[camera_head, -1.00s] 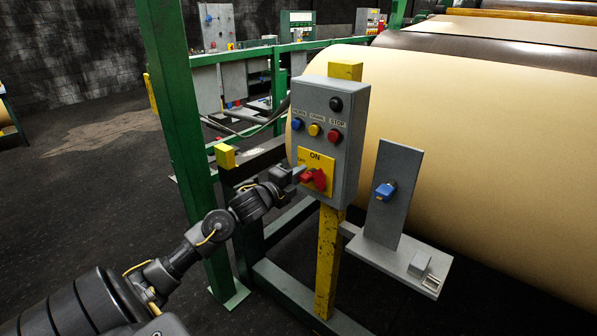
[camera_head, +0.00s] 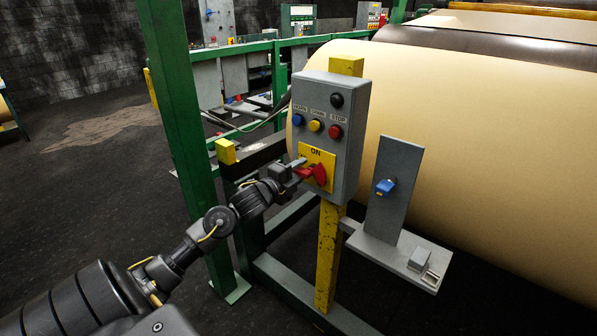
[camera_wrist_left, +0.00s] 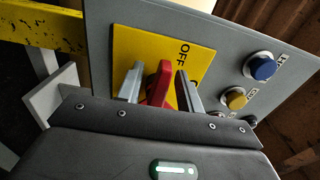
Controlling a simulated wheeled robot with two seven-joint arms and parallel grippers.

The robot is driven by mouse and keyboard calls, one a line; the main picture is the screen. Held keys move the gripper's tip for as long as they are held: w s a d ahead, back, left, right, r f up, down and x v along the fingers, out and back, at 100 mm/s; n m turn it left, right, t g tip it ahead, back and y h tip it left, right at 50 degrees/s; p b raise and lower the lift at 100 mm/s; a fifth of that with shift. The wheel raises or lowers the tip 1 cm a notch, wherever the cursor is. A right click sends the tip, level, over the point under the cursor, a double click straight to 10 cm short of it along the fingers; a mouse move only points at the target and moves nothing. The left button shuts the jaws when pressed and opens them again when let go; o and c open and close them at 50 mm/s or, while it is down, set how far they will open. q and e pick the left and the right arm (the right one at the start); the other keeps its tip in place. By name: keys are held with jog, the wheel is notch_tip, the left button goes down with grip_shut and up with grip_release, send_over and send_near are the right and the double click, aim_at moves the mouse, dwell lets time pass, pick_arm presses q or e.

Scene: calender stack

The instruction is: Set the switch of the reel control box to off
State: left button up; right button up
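The reel control box (camera_head: 350,130) is a grey box on a yellow post. Its red rotary switch (camera_head: 320,173) sits on a yellow plate (camera_head: 326,157) marked ON at the top. In the left wrist view the red switch handle (camera_wrist_left: 161,80) stands between the two grey fingers of my left gripper (camera_wrist_left: 158,88), and the plate beside it reads OFF. A yellow gap shows between the handle and the left finger; the right finger is very close to it. My left gripper (camera_head: 298,166) reaches the plate from the left and hides part of it. My right gripper is out of view.
Blue, yellow and red buttons (camera_head: 315,125) and a black knob sit above the switch. A grey bracket with a blue switch (camera_head: 385,187) stands to the right. A large tan roll (camera_head: 480,150) lies behind the box. A green post (camera_head: 178,120) stands left.

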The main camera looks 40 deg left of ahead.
pick_arm(q)
jog(key=shift+s+f, duration=0.1)
jog(key=shift+s, duration=0.2)
jog(key=s+b, duration=0.3)
jog(key=s, duration=0.7)
jog(key=shift+s+d, duration=0.1)
